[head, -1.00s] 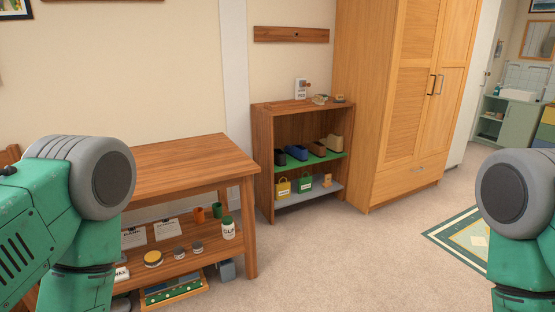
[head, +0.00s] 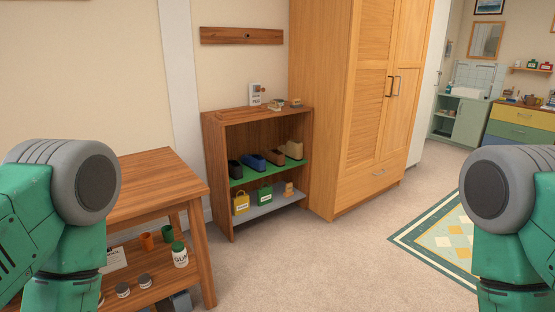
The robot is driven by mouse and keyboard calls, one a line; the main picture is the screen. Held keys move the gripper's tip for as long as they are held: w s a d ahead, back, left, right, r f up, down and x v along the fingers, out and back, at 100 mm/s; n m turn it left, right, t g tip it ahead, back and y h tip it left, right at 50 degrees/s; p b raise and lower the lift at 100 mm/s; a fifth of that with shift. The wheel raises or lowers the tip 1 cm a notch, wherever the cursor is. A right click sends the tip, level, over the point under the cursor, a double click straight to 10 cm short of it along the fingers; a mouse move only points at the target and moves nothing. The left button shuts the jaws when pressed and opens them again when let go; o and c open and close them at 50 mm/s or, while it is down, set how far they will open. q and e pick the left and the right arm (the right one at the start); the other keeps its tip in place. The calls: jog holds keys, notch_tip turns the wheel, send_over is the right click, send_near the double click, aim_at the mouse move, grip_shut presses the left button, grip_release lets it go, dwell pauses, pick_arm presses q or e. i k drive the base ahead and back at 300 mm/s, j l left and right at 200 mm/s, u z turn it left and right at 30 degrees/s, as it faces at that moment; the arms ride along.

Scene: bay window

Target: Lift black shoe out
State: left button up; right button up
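A small wooden shelf unit (head: 216,184) stands against the wall, left of the wardrobe. A black shoe (head: 235,170) sits at the left end of its green upper shelf (head: 242,181). A blue shoe (head: 255,161) and a brown shoe (head: 274,157) are beside it, with a tan shoe (head: 294,150) at the right end. The shoes are small in view, so their details are hard to make out. Only green and grey parts of my arms show at the left and right edges. Neither gripper is in view, and both are well away from the shelf unit.
Several small bags, including a yellow one (head: 241,203) and a green one (head: 265,197), stand on the lower shelf. A wooden table (head: 150,185) is at left. A tall wardrobe (head: 350,110) stands right of the shelf unit. Open carpet (head: 310,260) lies in front, with a patterned rug (head: 440,238) at right.

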aim_at(235, 170)
jog(key=i+l+z, duration=0.2)
jog(key=i, duration=0.65)
jog(key=i+j+z, duration=0.15)
jog(key=i, duration=0.65)
jog(key=i+z, duration=0.2)
jog(key=i, duration=0.65)
jog(key=i+u, duration=0.3)
jog(key=i, duration=0.3)
jog(key=i+l+u, duration=0.15)
jog(key=i+u, duration=0.15)
jog(key=i, duration=0.25)
jog(key=i+u, duration=0.3)
jog(key=u, duration=0.15)
jog(key=i+u, duration=0.4)
jog(key=i+l+u, duration=0.2)
jog(key=u, duration=0.25)
